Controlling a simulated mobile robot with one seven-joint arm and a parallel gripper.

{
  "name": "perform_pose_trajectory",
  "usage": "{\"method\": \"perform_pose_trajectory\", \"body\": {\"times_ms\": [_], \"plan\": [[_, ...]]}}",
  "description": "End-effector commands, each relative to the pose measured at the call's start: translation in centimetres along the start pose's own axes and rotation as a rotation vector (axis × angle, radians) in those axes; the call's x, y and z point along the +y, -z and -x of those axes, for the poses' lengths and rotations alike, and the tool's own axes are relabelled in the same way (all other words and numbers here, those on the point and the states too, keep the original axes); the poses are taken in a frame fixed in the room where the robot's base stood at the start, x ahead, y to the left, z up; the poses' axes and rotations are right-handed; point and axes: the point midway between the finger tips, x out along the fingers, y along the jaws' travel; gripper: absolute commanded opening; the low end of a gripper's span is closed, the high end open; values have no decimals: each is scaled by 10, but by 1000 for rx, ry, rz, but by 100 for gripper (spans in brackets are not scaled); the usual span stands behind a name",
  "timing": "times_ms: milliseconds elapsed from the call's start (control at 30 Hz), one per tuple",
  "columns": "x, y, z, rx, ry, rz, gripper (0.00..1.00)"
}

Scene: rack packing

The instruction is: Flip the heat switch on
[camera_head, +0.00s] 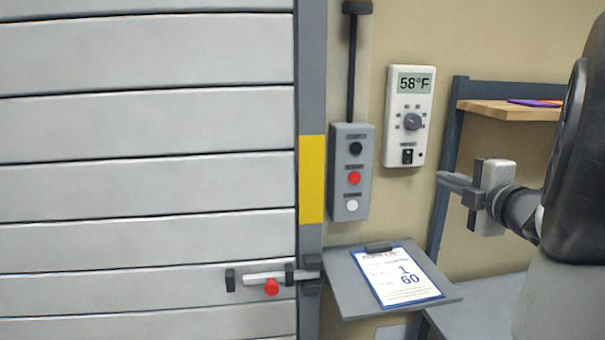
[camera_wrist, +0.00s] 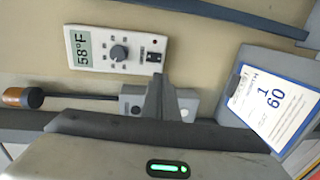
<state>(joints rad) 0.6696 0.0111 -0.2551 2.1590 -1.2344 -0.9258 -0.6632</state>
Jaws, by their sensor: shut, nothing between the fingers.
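A white thermostat panel (camera_head: 422,82) is on the beige wall, its display reading 58°F. It has a round grey dial (camera_head: 412,121) and, below it, a small black rocker switch (camera_head: 407,156), which I take as the heat switch; its position is too small to tell. The panel also shows in the wrist view (camera_wrist: 93,35), turned sideways, with the switch (camera_wrist: 153,57) at its right end. My gripper (camera_head: 440,178) is shut and empty, to the right of and slightly below the panel in the head view. Its fingers (camera_wrist: 160,85) show just below the switch in the wrist view.
A grey button box (camera_head: 338,208) with black, red and white buttons hangs left of the panel. A clipboard (camera_head: 410,292) lies on a small grey shelf (camera_head: 345,268) below. A blue-framed rack (camera_head: 447,160) with a wooden shelf stands right. A slatted shutter door (camera_head: 150,130) fills the left.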

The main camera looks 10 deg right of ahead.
Motion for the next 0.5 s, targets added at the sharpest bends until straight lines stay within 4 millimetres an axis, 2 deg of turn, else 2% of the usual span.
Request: {"method": "perform_pose_trajectory", "body": {"times_ms": [333, 500], "plan": [[1, 0, -1, 5, -1, 5, 0], [1, 1, -16, 7, 0, 4, 0]]}}
